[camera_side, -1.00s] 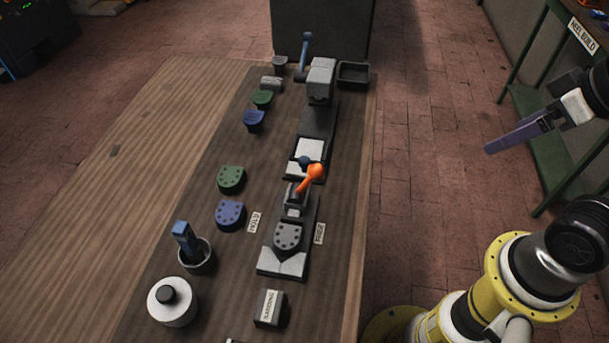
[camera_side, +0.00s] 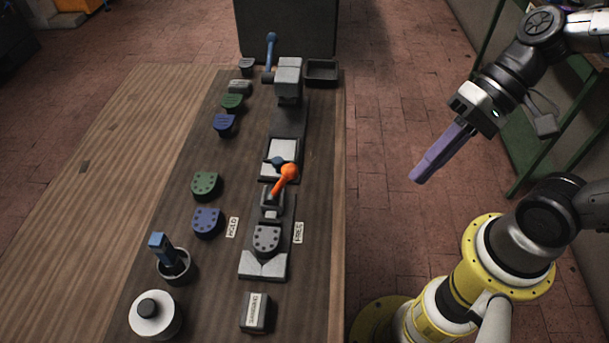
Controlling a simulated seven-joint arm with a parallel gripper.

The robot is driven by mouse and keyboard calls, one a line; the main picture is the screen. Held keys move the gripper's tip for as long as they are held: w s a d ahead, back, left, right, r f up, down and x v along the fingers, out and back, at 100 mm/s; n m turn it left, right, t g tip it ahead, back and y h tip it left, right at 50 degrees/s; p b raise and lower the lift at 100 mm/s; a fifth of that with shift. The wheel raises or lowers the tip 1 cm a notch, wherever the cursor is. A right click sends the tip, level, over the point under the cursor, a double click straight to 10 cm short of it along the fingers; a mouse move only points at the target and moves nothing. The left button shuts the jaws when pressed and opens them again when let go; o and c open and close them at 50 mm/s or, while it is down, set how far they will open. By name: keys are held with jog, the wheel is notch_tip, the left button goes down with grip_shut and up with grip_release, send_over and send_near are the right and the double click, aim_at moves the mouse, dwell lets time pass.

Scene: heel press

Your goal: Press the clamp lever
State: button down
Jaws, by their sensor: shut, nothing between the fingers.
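The clamp lever (camera_side: 285,178) is orange with a round knob, and it leans up and to the right from the clamp block on the bench fixture. A grey heel piece (camera_side: 267,239) with dark holes sits in the fixture just in front of the clamp. My gripper (camera_side: 418,178) has long purple fingers closed together with nothing between them. It hangs in the air right of the bench, over the brick floor, clear of the lever.
The wooden bench (camera_side: 110,150) holds green and blue heel pieces left of the fixture. A press with a blue handle (camera_side: 270,50) stands at the back, beside a black tray (camera_side: 322,70). A white round container (camera_side: 155,313), a cup (camera_side: 173,265) and a labelled block (camera_side: 255,312) are in front.

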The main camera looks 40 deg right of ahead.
aim_at(283, 182)
jog(key=w+a+f+m+t+y, duration=0.1)
jog(key=w+f+m+t+y, duration=0.3)
jog(key=w+m, duration=0.65)
jog(key=w+d+f+m+t, duration=0.1)
jog(key=d+f+m+t, duration=0.1)
jog(key=d+f+m, duration=0.3)
notch_tip(283, 182, down, 5)
jog(key=m, duration=0.4)
jog(key=shift+w+t, duration=0.2)
jog(key=shift+t, duration=0.1)
jog(key=x, duration=0.9)
jog(key=shift+w+a+f, duration=0.2)
jog(key=shift+a+f, duration=0.05)
jog(key=shift+f, duration=0.05)
jog(key=shift+w+a+r, duration=0.45)
jog(key=shift+w+a, duration=0.1)
jog(key=shift+a, duration=0.2)
jog(key=shift+w+a+r, duration=0.4)
jog(key=shift+w+a, duration=0.15)
jog(key=shift+a, duration=0.25)
